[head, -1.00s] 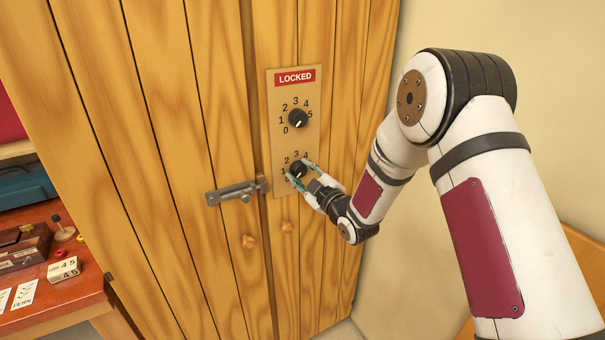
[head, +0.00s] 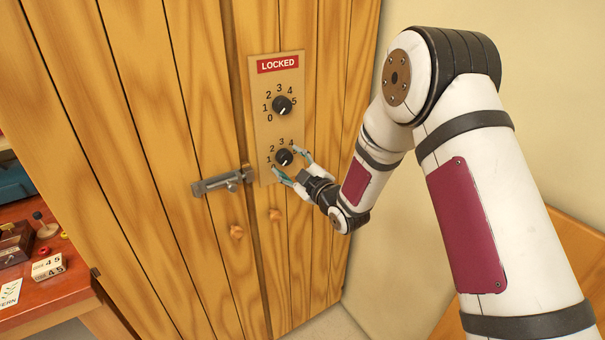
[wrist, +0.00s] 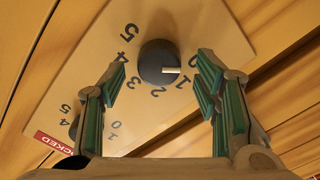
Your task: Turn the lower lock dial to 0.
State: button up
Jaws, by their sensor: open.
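The lower lock dial (head: 284,157) is a black round knob with a white mark, on a tan panel (head: 263,130) on the wooden cabinet. In the wrist view the dial (wrist: 158,62) shows its mark pointing right, toward the 0 and 1 side; the exact number is hard to tell. My gripper (head: 289,163) is open in front of the dial, one finger to each side. In the wrist view my gripper (wrist: 161,76) is empty, with clear gaps between the fingers and the dial. The right finger partly covers the 0.
The upper dial (head: 282,105) sits above, under a red LOCKED sign (head: 278,64). A metal latch (head: 222,181) and wooden knobs (head: 236,232) are to the left and below. A desk (head: 60,295) with small items stands at left.

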jog(key=v, duration=1)
jog(key=shift+s+d, duration=0.3)
jog(key=s+d+r+m+g+h, duration=0.2)
jog(key=s+d+r+m+h, duration=0.15)
jog(key=d+r, duration=0.35)
jog(key=s+d+r+m+g+h, duration=0.2)
jog(key=s+d+r+m+h, duration=0.1)
jog(key=d+r+m+h, duration=0.3)
jog(key=s+d+r+m+g, duration=0.1)
jog(key=s+d+m+g, duration=0.1)
jog(key=s, duration=1.1)
jog(key=s+d+r+m+g, duration=0.2)
jog(key=s+m+g, duration=0.1)
jog(key=s, duration=1.1)
jog(key=shift+d+r+m, duration=0.3)
jog(key=shift+d+m, duration=0.05)
jog(key=shift+m, duration=0.4)
jog(key=shift+h, duration=0.25)
